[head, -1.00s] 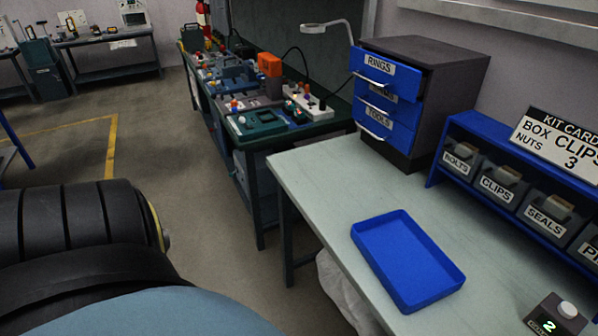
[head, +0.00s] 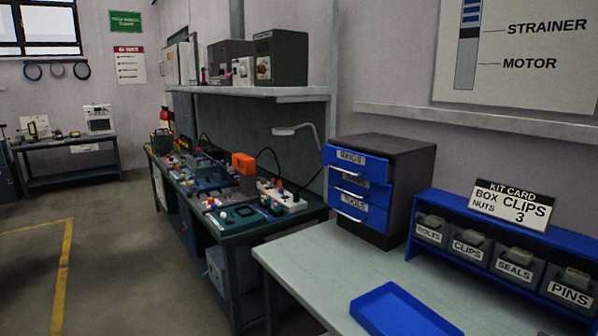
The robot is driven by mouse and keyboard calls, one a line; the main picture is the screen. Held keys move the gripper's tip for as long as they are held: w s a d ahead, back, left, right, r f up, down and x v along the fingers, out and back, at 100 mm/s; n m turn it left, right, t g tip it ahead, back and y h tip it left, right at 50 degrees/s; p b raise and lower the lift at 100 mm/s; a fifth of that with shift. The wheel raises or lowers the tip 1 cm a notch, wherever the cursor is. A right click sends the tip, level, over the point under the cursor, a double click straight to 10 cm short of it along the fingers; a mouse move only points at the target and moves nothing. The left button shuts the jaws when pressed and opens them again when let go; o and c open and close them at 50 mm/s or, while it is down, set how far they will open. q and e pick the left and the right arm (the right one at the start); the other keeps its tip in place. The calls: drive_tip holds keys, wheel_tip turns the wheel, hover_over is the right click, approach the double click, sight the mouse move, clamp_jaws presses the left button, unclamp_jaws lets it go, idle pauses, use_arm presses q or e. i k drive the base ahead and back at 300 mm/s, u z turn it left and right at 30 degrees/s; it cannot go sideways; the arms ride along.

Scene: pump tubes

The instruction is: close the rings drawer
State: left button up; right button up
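The rings drawer (head: 375,170) is the top blue drawer of a dark cabinet (head: 401,165) at the back of the pale workbench. Its front carries a RINGS label and a pale bar handle. The drawer front stands out past the drawers below, so it is partly open. It hides part of the middle drawer's label. The bottom drawer (head: 376,216) reads TOOLS and looks shut. Neither of my grippers is in the head view.
A blue tray (head: 400,312) lies on the pale bench (head: 325,262). A blue rack (head: 421,207) with several labelled bins and a kit card (head: 512,203) stand right of the cabinet. A cluttered green bench (head: 268,223) is at left. The floor further left is open.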

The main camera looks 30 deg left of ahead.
sight(371, 167)
drive_tip(key=u, duration=1.5)
drive_tip(key=i, duration=1.55)
drive_tip(key=z, duration=1.4)
